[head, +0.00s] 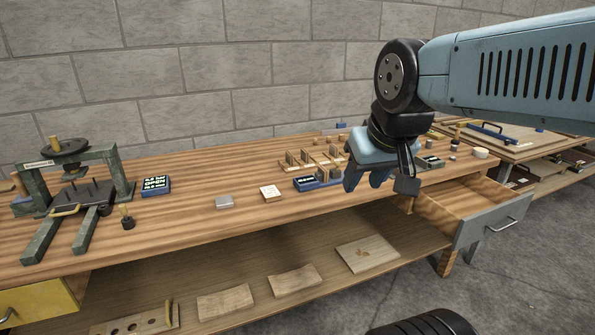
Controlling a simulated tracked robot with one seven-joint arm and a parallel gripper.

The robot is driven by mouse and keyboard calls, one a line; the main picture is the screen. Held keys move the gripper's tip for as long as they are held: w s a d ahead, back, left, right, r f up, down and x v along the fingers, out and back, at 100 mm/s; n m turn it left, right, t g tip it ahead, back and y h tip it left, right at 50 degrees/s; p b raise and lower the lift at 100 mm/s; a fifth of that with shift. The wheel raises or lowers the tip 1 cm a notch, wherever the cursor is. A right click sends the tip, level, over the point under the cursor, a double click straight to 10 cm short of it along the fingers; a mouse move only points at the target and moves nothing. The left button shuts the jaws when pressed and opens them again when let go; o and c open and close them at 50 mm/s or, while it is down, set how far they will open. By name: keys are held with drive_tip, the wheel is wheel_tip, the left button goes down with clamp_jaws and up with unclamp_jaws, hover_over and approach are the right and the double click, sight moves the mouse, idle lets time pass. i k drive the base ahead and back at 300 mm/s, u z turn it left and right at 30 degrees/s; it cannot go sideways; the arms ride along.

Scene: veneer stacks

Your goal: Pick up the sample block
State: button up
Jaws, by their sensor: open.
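A small pale block with dark marks on top (270,193) lies flat on the bench near the front, left of my gripper. A small plain grey block (224,202) lies flat to its left. I cannot tell for certain which one is the sample block.
A blue display unit (318,184) and wooden racks (312,159) are close left of my gripper. A grey-fronted drawer (492,218) is open at the right. Veneer sheets (368,254) lie on the lower shelf.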

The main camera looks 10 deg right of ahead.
sight(324, 171)
drive_tip(key=u, duration=0.1)
drive_tip(key=i, duration=0.85)
drive_tip(key=z, duration=0.45)
